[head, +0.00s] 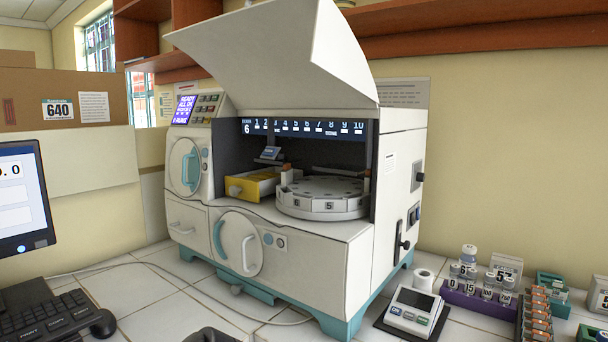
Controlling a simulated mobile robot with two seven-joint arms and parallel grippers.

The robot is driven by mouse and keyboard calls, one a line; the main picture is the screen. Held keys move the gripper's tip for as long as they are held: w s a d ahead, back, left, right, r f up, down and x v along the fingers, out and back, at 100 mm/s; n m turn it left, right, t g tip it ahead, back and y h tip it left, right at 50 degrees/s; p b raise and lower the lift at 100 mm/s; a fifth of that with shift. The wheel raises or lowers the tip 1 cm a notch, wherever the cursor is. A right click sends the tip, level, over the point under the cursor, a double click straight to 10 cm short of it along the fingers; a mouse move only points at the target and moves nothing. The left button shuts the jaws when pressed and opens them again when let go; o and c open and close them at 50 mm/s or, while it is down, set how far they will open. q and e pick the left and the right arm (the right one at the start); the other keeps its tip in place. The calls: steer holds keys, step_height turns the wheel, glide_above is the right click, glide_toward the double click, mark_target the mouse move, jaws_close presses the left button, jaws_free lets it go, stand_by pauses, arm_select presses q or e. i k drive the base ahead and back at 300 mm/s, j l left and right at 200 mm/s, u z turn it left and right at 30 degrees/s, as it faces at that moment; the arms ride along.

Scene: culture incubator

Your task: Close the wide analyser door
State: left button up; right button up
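The white and teal analyser (330,240) stands on the tiled bench in the middle of the head view. Its wide door (285,50), a bent pale grey panel, is raised above the front opening and tilts out toward me. Below it the bay is exposed, with a round white carousel (322,208) marked 6 and 5 and a yellow drawer (252,186). A small round-handled door (186,167) at the left and a round hatch (239,243) low on the front look shut. Neither of my grippers can be made out.
A monitor (22,200), keyboard (50,318) and mouse (100,322) are at the left. A small meter (411,312), a purple vial rack (478,298) and other racks stand at the right. A wooden shelf (480,30) runs behind the door. A dark object at the bottom edge is cut off.

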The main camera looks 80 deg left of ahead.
mark_target(268, 54)
steer(key=u, duration=2.45)
steer(key=j+z, duration=0.1)
